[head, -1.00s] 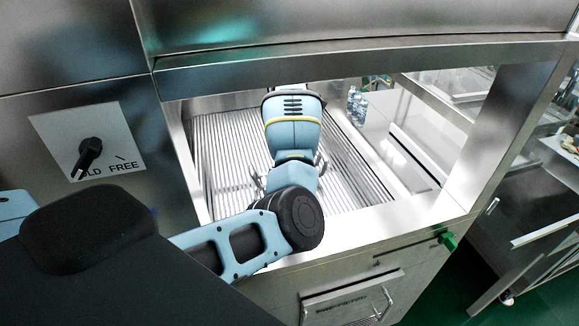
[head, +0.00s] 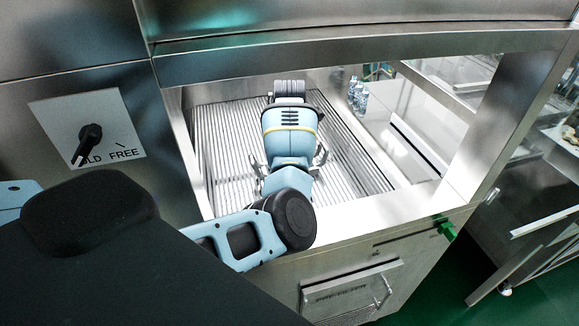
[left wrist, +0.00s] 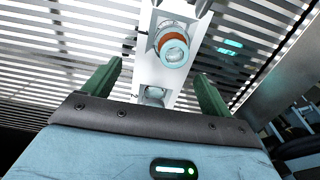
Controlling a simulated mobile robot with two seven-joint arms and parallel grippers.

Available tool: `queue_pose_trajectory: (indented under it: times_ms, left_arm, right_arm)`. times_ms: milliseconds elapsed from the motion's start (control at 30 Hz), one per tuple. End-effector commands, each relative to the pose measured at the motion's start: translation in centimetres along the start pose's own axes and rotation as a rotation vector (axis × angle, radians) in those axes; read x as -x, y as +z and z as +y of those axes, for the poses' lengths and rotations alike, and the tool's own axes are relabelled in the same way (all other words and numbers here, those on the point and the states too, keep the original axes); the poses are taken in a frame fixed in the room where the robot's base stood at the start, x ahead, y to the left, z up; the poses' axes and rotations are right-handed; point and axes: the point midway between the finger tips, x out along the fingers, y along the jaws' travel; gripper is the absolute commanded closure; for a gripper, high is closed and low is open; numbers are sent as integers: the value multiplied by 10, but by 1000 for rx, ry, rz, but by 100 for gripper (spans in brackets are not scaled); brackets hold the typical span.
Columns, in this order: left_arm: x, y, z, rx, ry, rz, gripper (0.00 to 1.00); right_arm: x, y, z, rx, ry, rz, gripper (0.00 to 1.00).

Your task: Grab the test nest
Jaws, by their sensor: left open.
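In the left wrist view, a white bracket-like piece (left wrist: 152,80), which I take to be the test nest, stands between the two green fingers of my left gripper (left wrist: 157,82). It bears a round, pale-blue-ended part with an orange-brown ring (left wrist: 173,49). The gripper is open, with gaps between the piece and both fingers. In the head view my left arm reaches into the washer chamber, and its blue links hide the fingers and most of the piece. My right gripper is in neither view.
The chamber floor is a slatted metal grating (head: 218,130), framed by a steel opening with a front sill (head: 365,215). Clear bottles (head: 357,94) stand at the chamber's back right. A panel with a black knob (head: 89,142) is on the left. A drawer front (head: 352,290) is below.

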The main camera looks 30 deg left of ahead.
Motion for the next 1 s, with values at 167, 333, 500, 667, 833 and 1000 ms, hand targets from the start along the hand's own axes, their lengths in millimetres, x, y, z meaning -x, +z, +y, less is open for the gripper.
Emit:
queue_pose_trajectory:
  times_ms: [167, 333, 500, 667, 833, 1000]
  left_arm:
    - [-12, 0, 0, 0, -1, 0, 15]
    - [-12, 0, 0, 0, 0, -1, 15]
    - [-11, 0, 0, 0, 0, -1, 34]
    - [-11, 0, 0, 0, 0, -1, 55]
    - [-10, 0, 0, 0, 1, -1, 69]
    - [-10, 0, 0, 0, 1, -1, 69]
  right_arm:
    - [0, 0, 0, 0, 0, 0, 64]
    - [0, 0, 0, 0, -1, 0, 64]
    - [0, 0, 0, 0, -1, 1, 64]
    - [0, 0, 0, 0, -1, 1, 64]
    - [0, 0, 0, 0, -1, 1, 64]
    - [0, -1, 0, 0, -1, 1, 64]
